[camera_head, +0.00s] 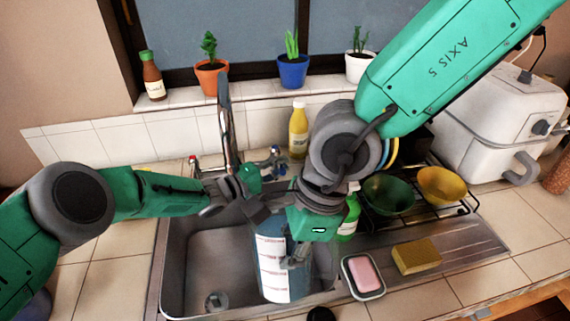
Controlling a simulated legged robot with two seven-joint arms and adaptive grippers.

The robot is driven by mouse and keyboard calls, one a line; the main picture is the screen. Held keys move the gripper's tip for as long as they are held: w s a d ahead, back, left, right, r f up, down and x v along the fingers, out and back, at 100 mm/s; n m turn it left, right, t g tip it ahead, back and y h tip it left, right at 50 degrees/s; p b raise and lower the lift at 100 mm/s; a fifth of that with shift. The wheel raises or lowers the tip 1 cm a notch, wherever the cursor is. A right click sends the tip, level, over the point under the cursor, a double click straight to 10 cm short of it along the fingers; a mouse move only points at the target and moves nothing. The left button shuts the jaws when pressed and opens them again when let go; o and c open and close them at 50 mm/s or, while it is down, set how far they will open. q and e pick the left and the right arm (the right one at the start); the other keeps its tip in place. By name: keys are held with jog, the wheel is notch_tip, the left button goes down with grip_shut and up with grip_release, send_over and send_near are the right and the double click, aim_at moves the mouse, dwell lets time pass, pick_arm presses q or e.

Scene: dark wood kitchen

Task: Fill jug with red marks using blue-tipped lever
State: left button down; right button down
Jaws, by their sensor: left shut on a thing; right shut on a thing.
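The clear jug with red marks (270,264) stands upright in the sink, under the tall chrome tap (226,125). My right gripper (298,257) is shut on the jug at its right side, and my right wrist hides part of the jug's top. The blue-tipped lever (275,151) is to the right of the tap, and a red-tipped lever (193,161) is to its left. My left gripper (267,174) is shut at the blue-tipped lever; the exact contact is partly hidden by its fingers. Water cannot be made out.
The metal sink (190,245) has free room left of the jug. A soap dish with pink soap (363,275) and a yellow sponge (415,257) lie to the right. A rack with bowls (388,195) stands behind them. A yellow bottle (298,132) stands at the back.

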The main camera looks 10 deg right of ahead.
pick_arm(q)
jog(key=shift+s+a+f+g, duration=0.1)
jog(key=shift+a+f+g, duration=0.05)
jog(key=shift+f+g, duration=0.2)
jog(key=c, duration=1.5)
grip_release()
jog(key=shift+r, duration=0.1)
jog(key=shift+a+r, duration=0.1)
jog(key=shift+a, duration=0.05)
jog(key=v, duration=1.1)
jog(key=shift+a+f, duration=0.25)
jog(key=shift+a, duration=0.15)
jog(key=shift+s+d, duration=0.15)
